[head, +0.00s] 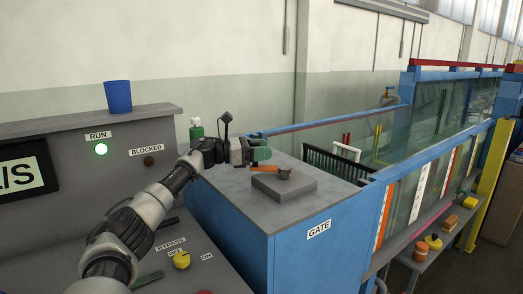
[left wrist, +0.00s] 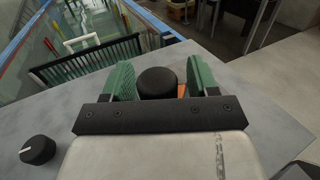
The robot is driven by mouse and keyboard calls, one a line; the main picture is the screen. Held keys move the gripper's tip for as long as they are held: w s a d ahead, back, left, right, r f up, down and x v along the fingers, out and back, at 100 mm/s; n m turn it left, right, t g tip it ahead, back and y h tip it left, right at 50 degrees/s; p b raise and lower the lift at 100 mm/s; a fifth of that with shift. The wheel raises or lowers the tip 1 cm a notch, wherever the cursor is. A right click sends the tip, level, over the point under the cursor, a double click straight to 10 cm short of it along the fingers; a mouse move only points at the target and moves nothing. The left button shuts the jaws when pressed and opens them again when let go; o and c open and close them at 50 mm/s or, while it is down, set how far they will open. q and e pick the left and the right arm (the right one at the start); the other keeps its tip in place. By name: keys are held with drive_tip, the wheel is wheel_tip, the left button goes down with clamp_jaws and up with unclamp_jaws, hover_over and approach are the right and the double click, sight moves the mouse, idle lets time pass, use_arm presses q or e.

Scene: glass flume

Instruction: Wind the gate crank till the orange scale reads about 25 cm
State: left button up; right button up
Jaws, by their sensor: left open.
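The gate crank has an orange arm (head: 263,169) and a dark hub (head: 285,173); it sits on a grey block on the cabinet top. My left gripper (head: 256,154) is at the crank's left end, its green fingers open. In the left wrist view, a round black knob (left wrist: 157,82) stands between the two spread fingers, with a bit of orange beside it; I cannot tell whether a finger touches it. An orange scale (head: 384,216) runs up the flume's near glass; its reading is too small to tell. My right gripper is not in view.
The cabinet (head: 240,235) is labelled GATE. A black dial (left wrist: 37,149) shows lower left in the wrist view. A shelf (head: 425,255) holds small items.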

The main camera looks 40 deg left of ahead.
use_arm(q)
drive_tip(key=shift+s+a+f, duration=0.15)
drive_tip(key=shift+s+a, duration=0.25)
drive_tip(key=b+v, duration=0.3)
drive_tip(key=v, duration=0.6)
drive_tip(key=shift+s+a+b, duration=0.15)
drive_tip(key=shift+s+b, duration=0.15)
drive_tip(key=shift+s, duration=0.05)
drive_tip(key=shift+c, duration=0.2)
